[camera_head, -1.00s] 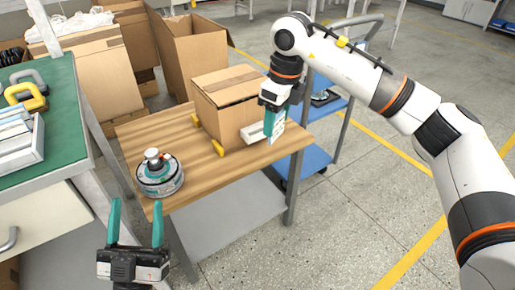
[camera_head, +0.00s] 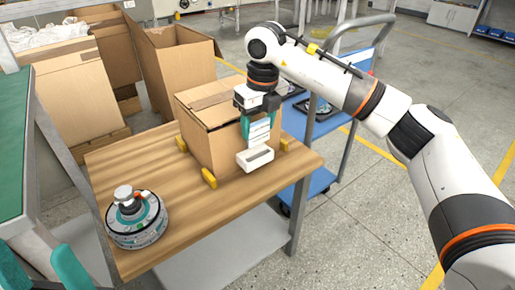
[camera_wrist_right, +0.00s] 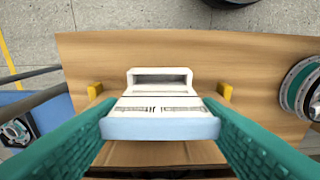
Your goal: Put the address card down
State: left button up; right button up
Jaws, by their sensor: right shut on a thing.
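My right gripper (camera_head: 258,138) points down in front of the closed cardboard box (camera_head: 205,140), shut on the address card (camera_head: 260,130). The card is white with a pale blue edge. In the right wrist view the card (camera_wrist_right: 160,126) shows printed lines and sits between the teal fingers (camera_wrist_right: 160,122). A white holder with a slot (camera_head: 255,160) is just below the card on the wooden table (camera_head: 240,195); it also shows ahead of the card in the wrist view (camera_wrist_right: 160,75). I cannot tell whether card and holder touch. My left gripper (camera_head: 35,252) is open and empty, partly cut off at lower left.
A round hub motor (camera_head: 137,222) stands at the table's left front. Yellow blocks (camera_head: 209,178) sit around the box. A blue cart (camera_head: 322,175) is right of the table, a green-topped bench (camera_head: 15,150) at left. The table's right front is clear.

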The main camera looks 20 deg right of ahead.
aim_at(258, 143)
jog(key=shift+f, duration=0.85)
jog(key=shift+f+b, duration=0.95)
jog(key=shift+f, duration=1.25)
jog(key=shift+f, duration=0.15)
jog(key=o, duration=0.9)
jog(key=shift+o, duration=0.2)
